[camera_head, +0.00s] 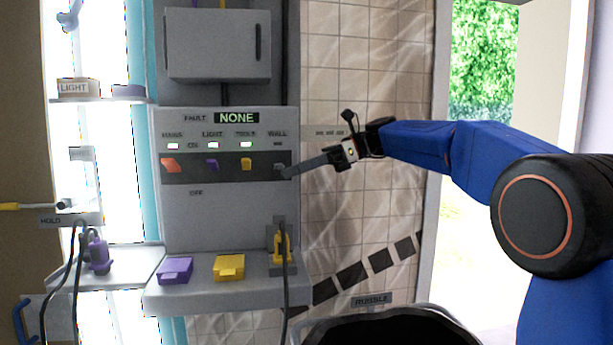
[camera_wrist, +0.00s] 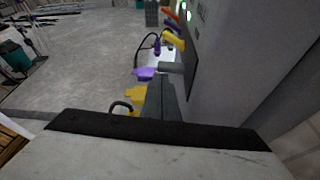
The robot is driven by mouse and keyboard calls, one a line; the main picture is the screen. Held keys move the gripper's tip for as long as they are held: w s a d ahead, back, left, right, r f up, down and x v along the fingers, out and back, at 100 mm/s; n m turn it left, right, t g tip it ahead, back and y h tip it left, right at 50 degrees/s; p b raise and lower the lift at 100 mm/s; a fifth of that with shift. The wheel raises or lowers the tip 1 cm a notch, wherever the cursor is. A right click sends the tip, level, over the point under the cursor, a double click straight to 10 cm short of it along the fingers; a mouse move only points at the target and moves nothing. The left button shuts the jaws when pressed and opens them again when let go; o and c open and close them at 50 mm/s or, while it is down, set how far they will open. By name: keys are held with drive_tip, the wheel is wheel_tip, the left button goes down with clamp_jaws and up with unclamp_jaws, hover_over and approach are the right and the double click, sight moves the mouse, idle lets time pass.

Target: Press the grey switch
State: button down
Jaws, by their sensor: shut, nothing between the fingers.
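The grey switch (camera_head: 279,166) sits at the right end of a row on the panel, under the label WALL. It also shows in the wrist view as a grey lever (camera_wrist: 170,67) just beyond my fingertips. My gripper (camera_head: 288,172) is shut and empty, reaching in from the right with its tips at the switch. The tips partly cover the switch in the head view, and I cannot tell whether they touch it. In the wrist view the shut fingers (camera_wrist: 163,84) point at the lever.
Orange (camera_head: 169,164), purple (camera_head: 212,164) and yellow (camera_head: 246,163) switches stand left of the grey one. The lamp above the grey switch looks dark; the other lamps are lit. The fault display (camera_head: 236,118) reads NONE. A shelf (camera_head: 205,297) with purple and yellow boxes juts out below.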

drive_tip(key=shift+r, duration=0.35)
drive_tip(key=shift+r, duration=0.65)
drive_tip(key=shift+r, duration=0.1)
drive_tip(key=v, duration=1.7)
drive_tip(key=shift+w+f, duration=0.2)
drive_tip(key=shift+w, duration=0.1)
drive_tip(key=shift+d, duration=0.15)
